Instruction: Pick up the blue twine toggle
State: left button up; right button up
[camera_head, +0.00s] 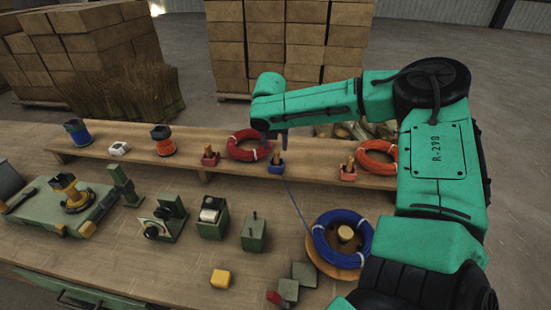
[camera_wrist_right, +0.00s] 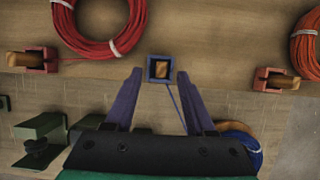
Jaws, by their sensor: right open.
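The blue twine toggle (camera_head: 277,162) stands in a blue square holder on the raised wooden shelf, its wooden peg showing above the blue. A blue strand runs from it down to the blue twine coil (camera_head: 342,238) on a round wooden disc. In the right wrist view the toggle (camera_wrist_right: 160,69) lies just beyond the fingertips, centred between them and not held. My right gripper (camera_wrist_right: 159,74) is open, with its purple fingers on either side of the strand; in the head view it (camera_head: 274,138) hangs just above the toggle. My left gripper is not in view.
On the shelf, a red toggle (camera_head: 210,158) and red coil (camera_head: 249,146) sit left, and an orange-red toggle (camera_head: 348,171) and coil (camera_head: 377,158) sit right.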

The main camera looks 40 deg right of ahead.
aim_at(277, 151)
jog(key=x, duration=0.3)
jog(key=shift+s+d+f, duration=0.1)
jog(key=shift+s+f, duration=0.05)
jog(key=shift+f, duration=0.05)
grip_shut()
jog(key=shift+r, duration=0.15)
